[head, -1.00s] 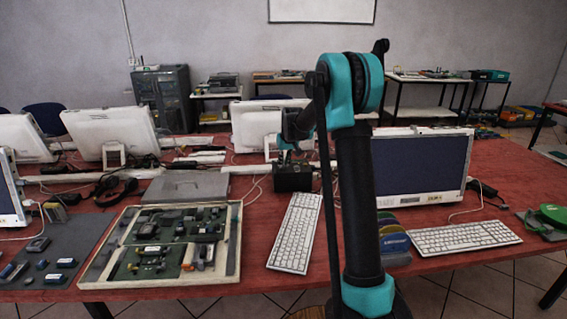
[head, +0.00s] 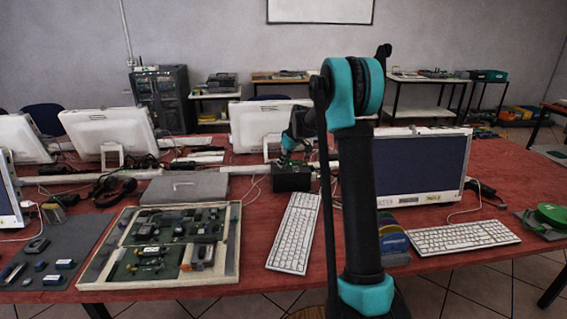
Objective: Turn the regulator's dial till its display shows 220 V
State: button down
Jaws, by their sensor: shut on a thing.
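The regulator (head: 291,180) is a small black box on the red table, behind the white keyboard and right of the grey closed case. My gripper (head: 290,155) is over the top of the box, its fingers pointing down and touching or very near it. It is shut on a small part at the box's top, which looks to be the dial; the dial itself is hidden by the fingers. No display or reading can be made out from here. My own arm stands in front, just right of the box.
A white keyboard (head: 294,232) lies in front of the regulator. A framed circuit board tray (head: 236,247) and a grey case (head: 184,188) are to the left. A monitor (head: 422,168) stands to the right, and a white monitor (head: 262,122) stands behind.

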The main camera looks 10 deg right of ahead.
jog(key=c, duration=1.6)
grip_release()
jog(key=shift+o, duration=0.2)
jog(key=v, duration=1.2)
jog(key=shift+a, duration=0.1)
